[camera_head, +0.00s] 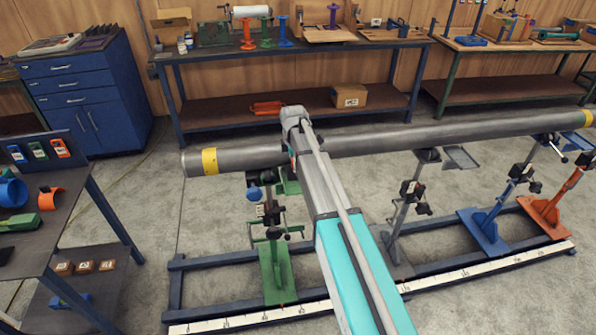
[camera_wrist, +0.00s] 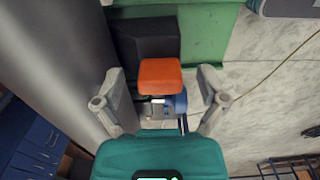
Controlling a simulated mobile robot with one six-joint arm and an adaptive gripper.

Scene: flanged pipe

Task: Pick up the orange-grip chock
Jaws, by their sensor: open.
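In the wrist view, the chock's orange grip (camera_wrist: 160,75) sits between the two grey fingers of my gripper (camera_wrist: 162,84). The fingers are open, with a gap on each side of the grip. A dark block (camera_wrist: 143,40), seemingly the chock's body, adjoins the grip, beside a green stand part (camera_wrist: 208,35). The large grey pipe (camera_wrist: 55,45) runs along the left. In the head view, my arm reaches over the pipe (camera_head: 390,138); my gripper and the chock are hidden there.
A green stand (camera_head: 277,270), a blue stand (camera_head: 485,230) and an orange stand (camera_head: 553,212) stand on the rail frame under the pipe. A dark table (camera_head: 70,200) is at left. A workbench (camera_head: 300,50) stands behind the pipe. Bare floor shows in between.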

